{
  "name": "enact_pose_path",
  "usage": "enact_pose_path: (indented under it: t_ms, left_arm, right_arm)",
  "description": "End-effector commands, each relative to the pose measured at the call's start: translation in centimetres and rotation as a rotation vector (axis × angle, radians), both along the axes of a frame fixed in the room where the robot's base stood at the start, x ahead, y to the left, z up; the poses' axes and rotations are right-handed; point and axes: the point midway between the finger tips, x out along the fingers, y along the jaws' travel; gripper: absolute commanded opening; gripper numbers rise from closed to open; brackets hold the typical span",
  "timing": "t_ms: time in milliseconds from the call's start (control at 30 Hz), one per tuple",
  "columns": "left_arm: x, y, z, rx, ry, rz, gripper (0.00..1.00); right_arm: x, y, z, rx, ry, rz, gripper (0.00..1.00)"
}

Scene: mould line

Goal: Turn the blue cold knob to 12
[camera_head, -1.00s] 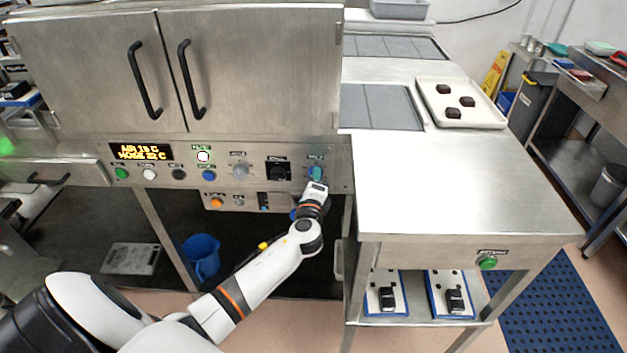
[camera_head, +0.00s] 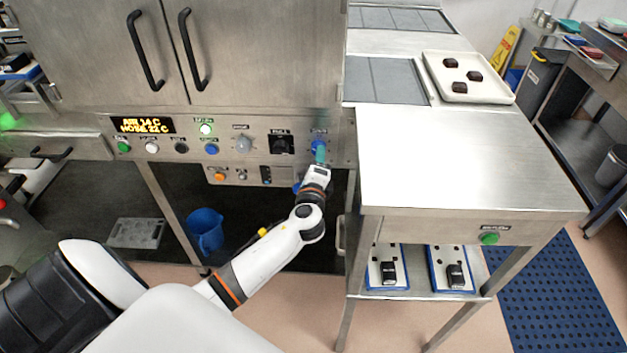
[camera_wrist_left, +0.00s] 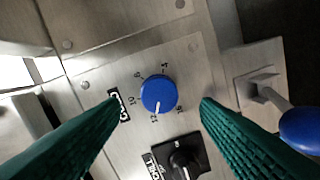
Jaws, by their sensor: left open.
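The blue cold knob (camera_wrist_left: 158,94) sits on the steel panel in the left wrist view, between my fingers. Its white pointer mark faces the printed 12 or very close to it. The COLD label (camera_wrist_left: 118,105) is beside the dial. My left gripper (camera_wrist_left: 161,103) is open, with a green finger on each side of the knob and visible gaps between. In the head view my left gripper (camera_head: 321,155) is at the knob (camera_head: 315,146), which its fingers partly cover. My right gripper is not in view.
A black knob (camera_wrist_left: 184,160) is close below the dial, and a blue ball-ended lever (camera_wrist_left: 300,128) is to the right. A yellow-lettered display (camera_head: 143,125) and several buttons line the panel. A steel table (camera_head: 450,160) with a tray (camera_head: 432,75) is to the right.

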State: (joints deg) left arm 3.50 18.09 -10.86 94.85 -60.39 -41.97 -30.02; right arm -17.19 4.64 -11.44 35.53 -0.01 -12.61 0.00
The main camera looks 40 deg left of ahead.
Motion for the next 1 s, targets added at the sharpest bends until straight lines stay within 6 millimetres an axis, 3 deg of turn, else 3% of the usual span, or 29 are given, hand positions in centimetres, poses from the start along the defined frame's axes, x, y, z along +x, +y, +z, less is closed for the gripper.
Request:
enact_pose_path:
  t_ms: [200, 400, 1000]
  left_arm:
    - [-4.3, -2.4, 0.0, -0.001, 0.002, -0.001, 0.57]
    - [-6.7, -3.8, 0.3, -0.001, 0.002, 0.000, 0.57]
    - [-7.5, -4.2, 0.5, 0.000, 0.001, 0.000, 0.57]
  right_arm:
    - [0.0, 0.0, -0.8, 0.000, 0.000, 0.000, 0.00]
    - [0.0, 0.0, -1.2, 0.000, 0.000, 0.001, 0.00]
    - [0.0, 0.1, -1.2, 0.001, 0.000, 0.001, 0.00]
